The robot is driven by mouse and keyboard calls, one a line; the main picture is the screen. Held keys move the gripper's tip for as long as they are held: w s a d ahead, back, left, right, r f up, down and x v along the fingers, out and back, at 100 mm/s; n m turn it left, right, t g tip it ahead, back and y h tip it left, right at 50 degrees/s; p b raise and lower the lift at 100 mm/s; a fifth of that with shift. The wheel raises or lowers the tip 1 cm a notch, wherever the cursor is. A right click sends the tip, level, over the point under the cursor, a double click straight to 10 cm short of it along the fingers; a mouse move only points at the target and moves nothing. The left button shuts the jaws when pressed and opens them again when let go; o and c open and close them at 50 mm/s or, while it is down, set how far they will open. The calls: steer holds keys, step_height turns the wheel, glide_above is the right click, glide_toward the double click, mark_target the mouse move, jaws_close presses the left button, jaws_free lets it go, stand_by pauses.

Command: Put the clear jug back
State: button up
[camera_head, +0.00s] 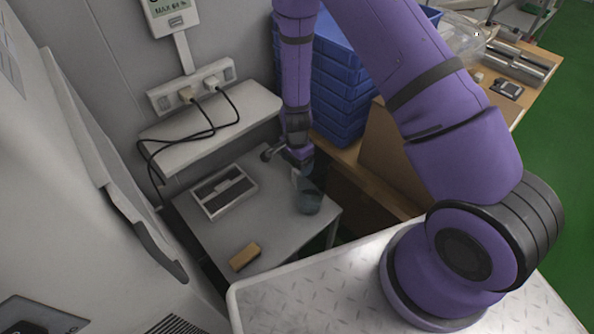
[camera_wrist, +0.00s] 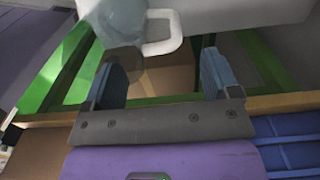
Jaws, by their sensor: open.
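The clear jug (camera_head: 308,200) looks bluish and stands near the right edge of the small grey table (camera_head: 268,222). It also shows in the wrist view (camera_wrist: 108,22), at the top left, with a pale loop handle (camera_wrist: 176,32). My gripper (camera_head: 299,172) is at the jug's upper side in the head view. In the wrist view my gripper (camera_wrist: 161,60) has its two fingers spread, and the handle shows beyond the gap between them. I cannot tell whether a finger touches the jug.
A grey tray-like case (camera_head: 216,190) and a tan block (camera_head: 245,257) are on the small table. A shelf (camera_head: 215,122) with plugs and black cables is behind. Blue stacked crates (camera_head: 345,85) and a brown carton (camera_head: 388,160) stand close to the right of my arm.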

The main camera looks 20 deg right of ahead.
steer(key=shift+r, duration=2.8)
steer(key=s+d+r+n+t+y, duration=0.1)
steer(key=r+n, duration=0.1)
steer(key=r, duration=0.8)
steer(key=s+d+r+n+t, duration=0.1)
steer(key=s+r+n, duration=0.1)
steer(key=r, duration=0.7)
steer(key=s+d+r+n+y, duration=0.1)
steer(key=r+n, duration=0.1)
steer(key=r, duration=0.8)
steer(key=s+d+r+n+t+h, duration=0.1)
steer(key=s+d+r+n, duration=0.2)
steer(key=s+r, duration=0.5)
steer(key=s+d+r+n+t, duration=0.2)
steer(key=s+r, duration=0.6)
steer(key=s, duration=0.6)
steer(key=shift+d+r+n+h, duration=0.2)
steer(key=shift+d+n+h, duration=0.35)
steer(key=shift+n, duration=0.75)
steer(key=shift+d, duration=0.15)
